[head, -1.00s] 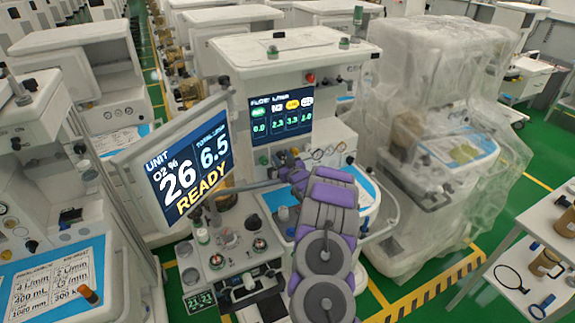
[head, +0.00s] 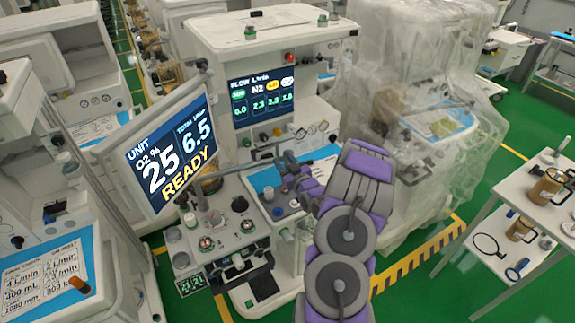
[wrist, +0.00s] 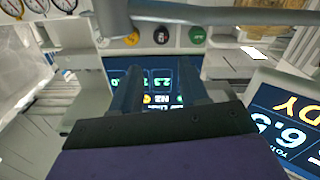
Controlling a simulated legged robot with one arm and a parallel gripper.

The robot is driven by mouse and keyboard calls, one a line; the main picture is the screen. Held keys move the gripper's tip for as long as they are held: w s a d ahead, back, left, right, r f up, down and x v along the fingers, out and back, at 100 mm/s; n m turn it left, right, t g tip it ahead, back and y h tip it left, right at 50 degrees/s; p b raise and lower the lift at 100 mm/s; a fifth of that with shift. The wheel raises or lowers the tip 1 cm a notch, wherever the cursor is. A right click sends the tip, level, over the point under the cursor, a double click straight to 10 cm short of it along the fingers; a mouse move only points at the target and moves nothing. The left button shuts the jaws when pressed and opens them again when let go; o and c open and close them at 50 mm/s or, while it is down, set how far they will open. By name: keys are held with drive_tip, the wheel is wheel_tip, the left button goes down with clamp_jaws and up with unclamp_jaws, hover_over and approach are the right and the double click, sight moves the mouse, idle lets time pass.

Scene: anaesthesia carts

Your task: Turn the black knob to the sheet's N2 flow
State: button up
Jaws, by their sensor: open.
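The black knob (wrist: 161,34) shows in the wrist view in a row between a yellow knob (wrist: 131,38) and a green knob (wrist: 197,34). My gripper (wrist: 160,68) is open and empty, with the knob beyond its fingertips and apart from them. In the head view my gripper (head: 286,166) is in front of the middle cart, below its flow screen (head: 262,97), whose small digits are hard to read. The tilted unit monitor (head: 165,150) reads O2 25, total 6.5, READY. A blue-edged sheet (head: 45,278) lies on the left cart; its small print is partly unclear.
A grey bar (wrist: 190,12) crosses the top of the wrist view, near the knobs. The monitor stands left of my arm. A plastic-covered cart (head: 400,130) is to the right, and a white table (head: 510,225) with brass-coloured canisters stands farther right.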

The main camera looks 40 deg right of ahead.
drive_tip(key=shift+v, duration=1.1)
drive_tip(key=w+a+r+n+g+y, duration=0.2)
drive_tip(key=w+a+g, duration=0.2)
drive_tip(key=a, duration=0.4)
drive_tip(key=s+a+r+g+b, duration=0.1)
drive_tip(key=s+a+r+g, duration=0.35)
drive_tip(key=a, duration=0.65)
drive_tip(key=s+a+r+g, duration=0.2)
drive_tip(key=s+a, duration=0.5)
drive_tip(key=s, duration=0.5)
drive_tip(key=s+a+r+g+y+b, duration=0.1)
drive_tip(key=s+a+r+g, duration=0.2)
drive_tip(key=s, duration=0.9)
drive_tip(key=s+a+r+m+g+y, duration=0.1)
drive_tip(key=s+a+r+g, duration=0.2)
drive_tip(key=s+a, duration=0.7)
drive_tip(key=s+g, duration=0.2)
drive_tip(key=shift+s+a+g, duration=0.35)
